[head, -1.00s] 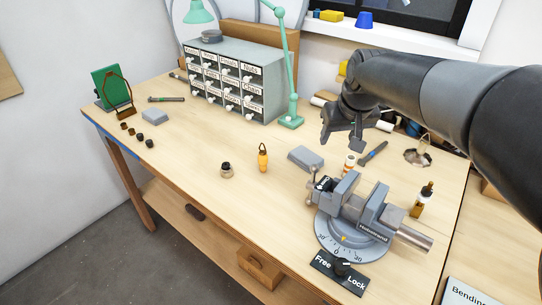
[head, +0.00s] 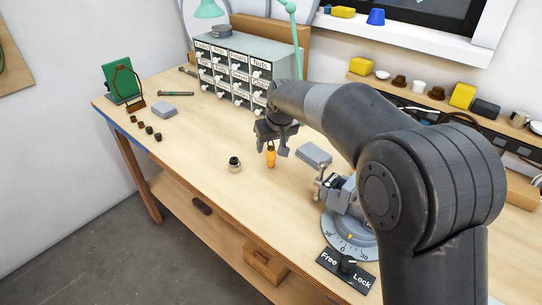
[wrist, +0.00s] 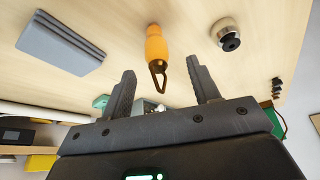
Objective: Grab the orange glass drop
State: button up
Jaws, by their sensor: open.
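The orange glass drop (head: 271,158) stands on the workbench, with a dark wire loop at its top. In the wrist view the drop (wrist: 156,45) lies between and beyond my fingertips, its loop toward the gripper. My gripper (head: 272,147) is open and empty, over the drop in the head view; its two fingers also show in the wrist view (wrist: 165,80). The fingers do not touch the drop in the wrist view.
A small round socket (head: 234,164) stands left of the drop. A grey block (head: 314,153) lies to the right, near the vise (head: 340,190). The drawer cabinet (head: 235,67) is behind. Bare bench (head: 195,130) lies to the left.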

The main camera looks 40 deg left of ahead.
aim_at(271, 148)
jog(key=x, duration=0.5)
jog(key=shift+w+d+f, duration=0.1)
jog(key=shift+c, duration=0.4)
jog(key=c, duration=1)
